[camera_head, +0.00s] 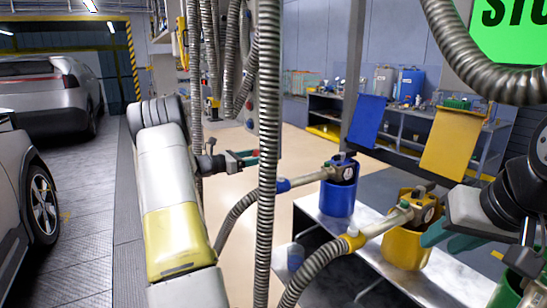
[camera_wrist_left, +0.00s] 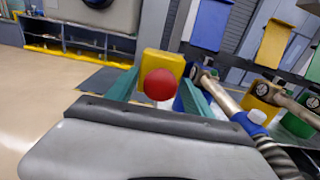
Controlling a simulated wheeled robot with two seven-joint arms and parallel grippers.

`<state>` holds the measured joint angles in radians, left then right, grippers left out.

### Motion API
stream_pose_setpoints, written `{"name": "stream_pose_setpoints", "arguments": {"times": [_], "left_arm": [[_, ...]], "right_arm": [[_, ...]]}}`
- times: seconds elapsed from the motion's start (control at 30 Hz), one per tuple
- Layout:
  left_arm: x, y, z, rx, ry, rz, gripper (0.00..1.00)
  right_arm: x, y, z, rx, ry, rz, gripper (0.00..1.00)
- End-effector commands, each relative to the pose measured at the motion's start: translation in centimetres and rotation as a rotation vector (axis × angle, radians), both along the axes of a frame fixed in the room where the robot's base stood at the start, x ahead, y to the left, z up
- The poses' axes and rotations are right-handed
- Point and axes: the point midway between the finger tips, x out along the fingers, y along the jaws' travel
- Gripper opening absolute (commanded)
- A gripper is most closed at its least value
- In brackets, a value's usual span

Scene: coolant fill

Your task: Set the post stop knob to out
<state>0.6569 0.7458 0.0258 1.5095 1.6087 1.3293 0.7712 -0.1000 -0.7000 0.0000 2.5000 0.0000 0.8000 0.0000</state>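A red round knob (camera_wrist_left: 160,84) shows in the left wrist view, in front of a yellow box (camera_wrist_left: 150,62). My left gripper (camera_wrist_left: 160,82) has its two teal fingers apart, one on each side of the knob, with gaps visible; I cannot tell whether either touches it. In the head view my left gripper (camera_head: 250,158) reaches right toward the grey post, partly behind a hanging hose. The knob's in or out position cannot be told. My right gripper (camera_head: 448,240) has its teal fingers apart and empty, beside the yellow container.
Blue (camera_head: 339,196) and yellow (camera_head: 402,247) containers with nozzles in them stand on a metal bench (camera_head: 452,284); a green one (camera_head: 508,290) is at the right. Ribbed hoses (camera_head: 267,120) hang across the middle. Cars (camera_head: 50,95) stand at left.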

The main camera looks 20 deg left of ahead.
Motion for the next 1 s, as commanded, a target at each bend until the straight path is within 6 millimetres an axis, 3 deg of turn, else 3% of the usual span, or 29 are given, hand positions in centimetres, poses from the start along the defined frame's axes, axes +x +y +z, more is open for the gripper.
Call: {"name": "stream_pose_setpoints", "arguments": {"times": [0.03,0.2,0.3,0.9,0.93,1.0], "left_arm": [[0.0,0.0,0.0,0.000,0.000,0.000,0.48],[0.0,0.0,0.0,0.000,0.000,0.000,0.15],[0.0,0.0,0.0,0.000,0.000,0.000,0.00],[-1.2,1.1,0.0,0.001,0.001,0.001,0.00],[-1.2,1.1,0.0,0.001,0.001,0.001,0.42],[-1.2,1.1,0.0,0.001,0.001,0.001,0.56]], "right_arm": [[0.0,0.0,0.0,0.000,0.000,0.000,0.34],[0.0,0.0,0.0,0.000,0.000,0.000,0.34],[0.0,0.0,0.0,0.000,0.000,0.000,0.34],[0.0,0.0,0.0,0.000,0.000,0.000,0.34],[0.0,0.0,0.0,0.000,0.000,0.000,0.34],[0.0,0.0,0.0,0.000,0.000,0.000,0.34]]}}
